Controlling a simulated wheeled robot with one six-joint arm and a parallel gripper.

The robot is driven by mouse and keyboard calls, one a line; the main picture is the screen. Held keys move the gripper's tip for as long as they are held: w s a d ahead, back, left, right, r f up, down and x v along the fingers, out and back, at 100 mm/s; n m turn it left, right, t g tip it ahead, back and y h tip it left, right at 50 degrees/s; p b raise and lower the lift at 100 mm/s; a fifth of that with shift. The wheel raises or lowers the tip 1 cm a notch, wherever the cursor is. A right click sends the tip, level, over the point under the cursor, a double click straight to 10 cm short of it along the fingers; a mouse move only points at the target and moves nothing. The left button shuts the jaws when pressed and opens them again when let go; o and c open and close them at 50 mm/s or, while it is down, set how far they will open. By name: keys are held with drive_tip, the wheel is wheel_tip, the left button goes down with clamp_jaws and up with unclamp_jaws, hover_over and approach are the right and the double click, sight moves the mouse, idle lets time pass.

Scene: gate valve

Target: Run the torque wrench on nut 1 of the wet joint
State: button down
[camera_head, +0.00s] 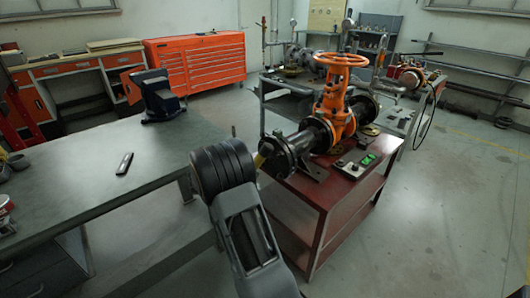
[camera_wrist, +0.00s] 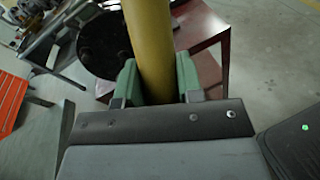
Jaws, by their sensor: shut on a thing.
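My gripper (camera_wrist: 157,88) is shut on a yellow round bar (camera_wrist: 150,35), with one green finger pad on each side of it. The bar looks like the torque wrench's handle; its far end is out of the wrist view. The near flange (camera_head: 277,158) faces my arm; a dark round flange (camera_wrist: 103,43) shows in the wrist view. I cannot make out nut 1 or any wetness.
A grey workbench (camera_head: 100,175) at left carries a vise (camera_head: 158,97) and a dark flat object (camera_head: 125,163). Floor is open at right.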

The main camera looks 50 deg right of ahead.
drive_tip(key=d+r+n+t+h+b, duration=0.1)
drive_tip(key=d+r+t+h+b, duration=0.1)
drive_tip(key=d+r+h, duration=0.1)
drive_tip(key=d+r+n+t+h+b, duration=0.2)
drive_tip(key=d+r+h+b, duration=0.1)
drive_tip(key=d+r, duration=0.1)
drive_tip(key=shift+s+r+h, duration=0.1)
drive_tip(key=shift+r+h, duration=0.05)
drive_tip(key=shift+h, duration=0.15)
drive_tip(key=shift+d+r+n+t+h, duration=0.15)
drive_tip(key=shift+r+n+t, duration=0.05)
drive_tip(key=shift+r, duration=0.2)
drive_tip(key=shift+d+r+n+t+h, duration=0.1)
drive_tip(key=shift+r+n+t+h, duration=0.1)
drive_tip(key=shift+r, duration=0.25)
drive_tip(key=shift+s+d+b, duration=0.1)
drive_tip(key=shift+d+b, duration=0.2)
drive_tip(key=shift+d, duration=1.75)
drive_tip(key=d, duration=0.3)
drive_tip(key=shift+s, duration=0.15)
drive_tip(key=shift+d+r+b, duration=0.1)
drive_tip(key=shift+d+b, duration=0.1)
drive_tip(key=shift+b, duration=0.15)
idle(0.6)
drive_tip(key=shift+a, duration=0.2)
idle(0.8)
